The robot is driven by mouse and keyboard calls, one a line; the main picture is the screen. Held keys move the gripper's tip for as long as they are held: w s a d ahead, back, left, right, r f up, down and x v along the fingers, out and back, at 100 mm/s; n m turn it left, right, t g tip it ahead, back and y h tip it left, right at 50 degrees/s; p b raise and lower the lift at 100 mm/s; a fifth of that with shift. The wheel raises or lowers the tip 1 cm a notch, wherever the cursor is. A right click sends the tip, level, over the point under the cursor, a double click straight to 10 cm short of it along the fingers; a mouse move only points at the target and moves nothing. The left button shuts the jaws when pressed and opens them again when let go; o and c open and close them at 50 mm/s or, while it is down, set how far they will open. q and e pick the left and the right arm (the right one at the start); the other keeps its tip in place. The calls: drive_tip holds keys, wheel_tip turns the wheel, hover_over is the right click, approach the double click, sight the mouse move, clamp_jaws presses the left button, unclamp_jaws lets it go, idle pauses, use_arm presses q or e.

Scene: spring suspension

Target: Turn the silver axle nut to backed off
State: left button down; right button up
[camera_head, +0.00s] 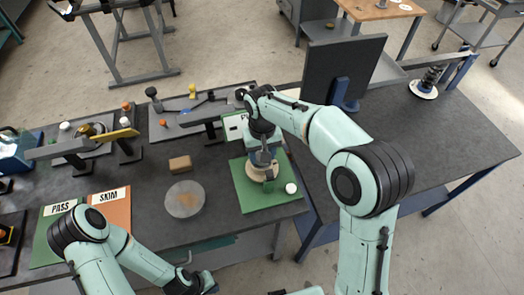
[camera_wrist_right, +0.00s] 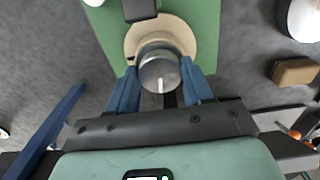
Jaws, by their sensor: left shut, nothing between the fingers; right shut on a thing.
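The silver axle nut (camera_wrist_right: 157,66) is a round grey metal cap with a white line on its face, which points to the bottom of the right wrist view. It sits above a round cream base (camera_wrist_right: 178,30) on a green mat (camera_wrist_right: 206,20). My right gripper (camera_wrist_right: 160,74) has its blue fingers shut on the nut from two sides. In the head view, my right gripper (camera_head: 264,158) is over the green mat (camera_head: 250,196) and largely hides the nut. My left gripper (camera_head: 207,284) is shut and empty at the bottom edge, away from the mat.
A white round cap (camera_head: 291,188) stands on the mat beside my right gripper. A grey disc (camera_head: 184,199) and a brown block (camera_head: 180,164) lie to the left. A dark upright panel (camera_head: 340,68) stands behind. The right part of the table is mostly clear.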

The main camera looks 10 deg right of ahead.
use_arm(q)
drive_tip(key=shift+w+r, duration=0.35)
use_arm(e)
drive_tip(key=shift+n, duration=1)
drive_tip(key=o, duration=1)
drive_tip(key=shift+o, duration=0.2)
use_arm(q)
drive_tip(key=shift+w+r+p, duration=1.05)
drive_tip(key=shift+w+r, duration=0.1)
drive_tip(key=shift+w, duration=0.15)
use_arm(e)
wheel_tip(320, 180, up, 12)
